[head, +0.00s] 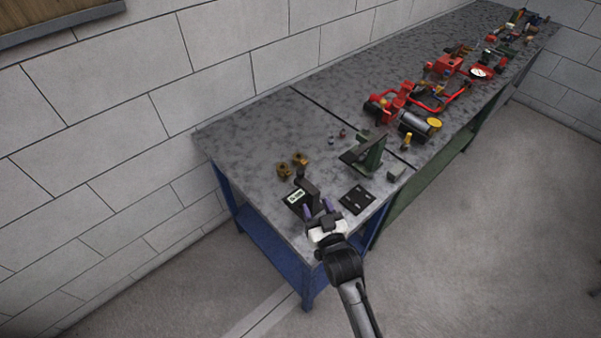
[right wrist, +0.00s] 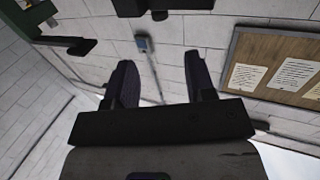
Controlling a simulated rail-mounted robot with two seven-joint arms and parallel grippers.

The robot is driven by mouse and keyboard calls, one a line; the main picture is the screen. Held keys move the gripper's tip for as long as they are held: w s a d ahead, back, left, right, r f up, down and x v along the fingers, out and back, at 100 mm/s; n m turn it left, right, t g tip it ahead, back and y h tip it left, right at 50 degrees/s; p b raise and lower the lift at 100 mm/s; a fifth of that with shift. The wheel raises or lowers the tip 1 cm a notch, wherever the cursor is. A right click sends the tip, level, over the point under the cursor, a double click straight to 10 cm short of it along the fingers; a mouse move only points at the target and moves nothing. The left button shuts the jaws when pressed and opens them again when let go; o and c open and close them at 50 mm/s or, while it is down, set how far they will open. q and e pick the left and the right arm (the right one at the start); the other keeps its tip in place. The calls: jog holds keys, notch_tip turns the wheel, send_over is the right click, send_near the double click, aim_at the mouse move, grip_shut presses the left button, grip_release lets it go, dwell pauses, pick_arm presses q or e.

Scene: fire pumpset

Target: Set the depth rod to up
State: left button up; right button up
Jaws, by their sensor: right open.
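A small dark device with a pale display (head: 296,197) and an upright black part (head: 307,184) stands near the bench's near end. I cannot make out which part is the depth rod or where it is set. My right gripper (head: 317,208) is open, with its fingers beside this device; contact is unclear. In the right wrist view my open fingers (right wrist: 162,82) have nothing visible between their tips. A dark part (right wrist: 160,6) shows beyond them at the top edge. My left gripper is not in view.
A green stand (head: 371,153) rises from the bench (head: 245,140) right of the device, with a black plate (head: 357,199) in front. Brass pieces (head: 291,164) lie behind. Red pump parts (head: 395,104) crowd the far bench. A notice board (right wrist: 275,66) hangs on the wall.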

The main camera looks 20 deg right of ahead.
aim_at(302, 175)
jog(key=w+b, duration=0.1)
jog(key=w, duration=1.2)
jog(key=shift+w+d, duration=0.1)
jog(key=shift+d, duration=0.05)
jog(key=shift+c, duration=0.4)
grip_shut()
